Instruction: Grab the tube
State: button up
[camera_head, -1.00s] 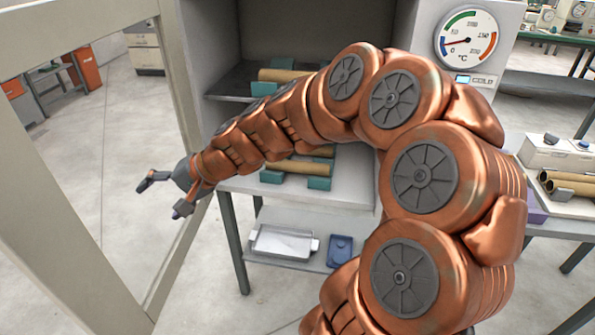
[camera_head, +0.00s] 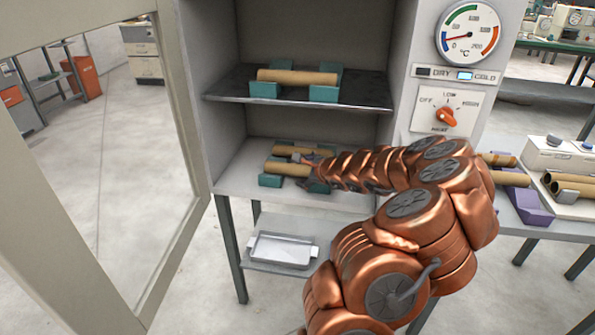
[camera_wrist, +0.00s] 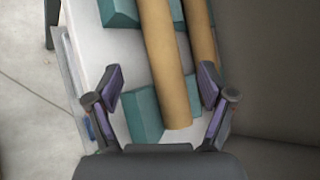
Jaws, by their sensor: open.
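Two tan tubes lie on teal cradles on the lower oven shelf: a front tube (camera_head: 287,169) and a back tube (camera_head: 293,150). The front tube (camera_wrist: 165,65) runs between my fingers in the wrist view, with its near end short of my palm. The back tube (camera_wrist: 200,35) lies just right of it. My gripper (camera_wrist: 161,70) is open, with one finger on each side of the front tube. I cannot tell whether the fingers touch it. In the head view my gripper (camera_head: 312,168) is at the right end of the lower tubes, partly hidden by my arm.
Another tube (camera_head: 297,77) lies on teal cradles on the upper shelf (camera_head: 220,97). The oven door (camera_head: 178,110) stands open at left. A dial (camera_head: 467,33) and knob (camera_head: 446,116) are at right. More tubes (camera_head: 570,187) lie on the right bench. A metal tray (camera_head: 283,250) is below.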

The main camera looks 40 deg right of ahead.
aim_at(298, 169)
jog(key=shift+p+x, duration=0.45)
jog(key=shift+x, duration=2.75)
jog(key=shift+d, duration=0.15)
jog(key=c, duration=1.3)
jog(key=shift+r, duration=0.1)
